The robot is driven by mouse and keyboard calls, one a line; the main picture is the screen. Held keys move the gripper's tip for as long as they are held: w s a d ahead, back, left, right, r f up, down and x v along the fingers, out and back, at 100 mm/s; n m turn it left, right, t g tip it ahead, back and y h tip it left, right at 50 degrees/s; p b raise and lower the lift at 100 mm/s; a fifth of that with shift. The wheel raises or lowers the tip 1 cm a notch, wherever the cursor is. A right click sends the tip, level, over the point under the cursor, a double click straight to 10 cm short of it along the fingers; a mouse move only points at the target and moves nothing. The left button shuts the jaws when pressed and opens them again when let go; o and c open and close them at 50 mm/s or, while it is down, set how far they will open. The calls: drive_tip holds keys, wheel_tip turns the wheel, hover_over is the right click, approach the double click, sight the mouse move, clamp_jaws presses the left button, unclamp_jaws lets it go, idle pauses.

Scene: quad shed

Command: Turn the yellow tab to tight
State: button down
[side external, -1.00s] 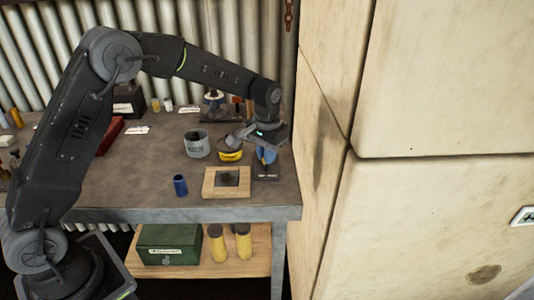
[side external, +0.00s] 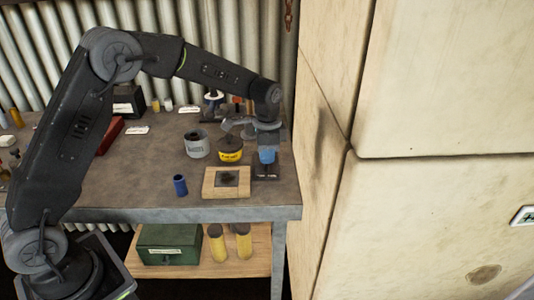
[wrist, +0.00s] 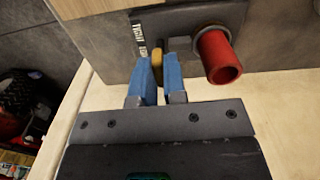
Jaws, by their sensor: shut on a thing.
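The yellow tab (wrist: 157,66) shows in the wrist view between the two blue fingers of my gripper (wrist: 157,78), which is shut on it. The tab sits at a dark plate (wrist: 190,22) with partly readable white lettering beside it. A red tube (wrist: 219,58) stands on the plate to the right of the fingers. In the side external view, my gripper (side external: 267,155) points down at the dark plate (side external: 267,173) near the bench's right end. There the tab is hidden by the fingers.
A yellow tin (side external: 230,156) and a grey can (side external: 197,144) stand left of my gripper. A wooden block with a dark centre (side external: 211,190) lies in front. A blue cylinder (side external: 180,186) stands further left. A pale wall (side external: 325,150) rises close on the right.

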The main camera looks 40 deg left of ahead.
drive_tip(key=shift+m, duration=0.4)
drive_tip(key=c, duration=1.2)
unclamp_jaws()
wheel_tip(320, 180, up, 14)
drive_tip(key=shift+f, duration=0.1)
